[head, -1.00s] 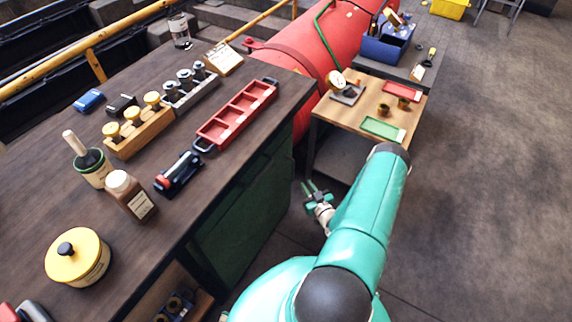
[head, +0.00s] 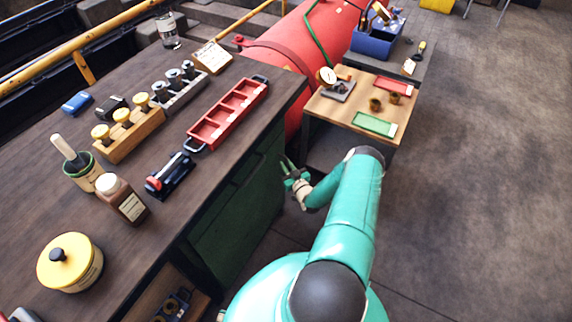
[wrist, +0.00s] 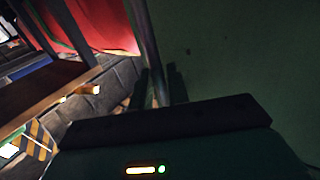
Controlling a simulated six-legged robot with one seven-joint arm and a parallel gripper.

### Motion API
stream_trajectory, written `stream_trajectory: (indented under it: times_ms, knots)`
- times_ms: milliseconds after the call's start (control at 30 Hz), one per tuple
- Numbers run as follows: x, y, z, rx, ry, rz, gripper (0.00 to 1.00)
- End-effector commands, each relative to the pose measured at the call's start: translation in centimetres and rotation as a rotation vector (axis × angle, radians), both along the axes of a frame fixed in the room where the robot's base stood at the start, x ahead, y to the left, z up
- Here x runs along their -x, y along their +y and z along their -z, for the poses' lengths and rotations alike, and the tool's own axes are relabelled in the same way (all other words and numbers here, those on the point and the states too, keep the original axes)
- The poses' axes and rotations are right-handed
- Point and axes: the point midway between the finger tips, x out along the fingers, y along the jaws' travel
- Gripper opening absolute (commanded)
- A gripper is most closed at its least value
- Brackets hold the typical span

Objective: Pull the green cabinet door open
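The green cabinet door (head: 238,215) is on the side of the dark workbench, below its top, and looks closed. Its dark green face also fills the right of the wrist view (wrist: 240,55). My gripper (head: 287,163) is close to the far end of this green side. In the wrist view, my gripper's two dark fingers (wrist: 160,85) are apart, with a grey upright bar (wrist: 148,45) running down between them. I cannot tell whether this bar is the door's handle or a cabinet edge, or whether the fingers touch it.
The workbench top (head: 60,200) overhangs the door and carries a red tray (head: 228,115), bottles and tools. A small wooden table (head: 345,112) stands beyond my gripper, near a red boiler (head: 290,50). The floor to the right (head: 480,180) is clear.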

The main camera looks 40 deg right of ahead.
Motion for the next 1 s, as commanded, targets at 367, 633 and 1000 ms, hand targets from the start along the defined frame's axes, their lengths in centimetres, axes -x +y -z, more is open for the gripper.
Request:
stream_trajectory:
  times_ms: [367, 633, 1000]
  knots:
    - [-1.0, -0.3, 0.0, 0.0, 0.0, 0.0, 0.17]
    - [-0.9, -0.2, 0.0, 0.0, 0.001, 0.0, 0.0]
    - [0.3, -0.6, 0.0, 0.001, 0.001, 0.026, 0.0]
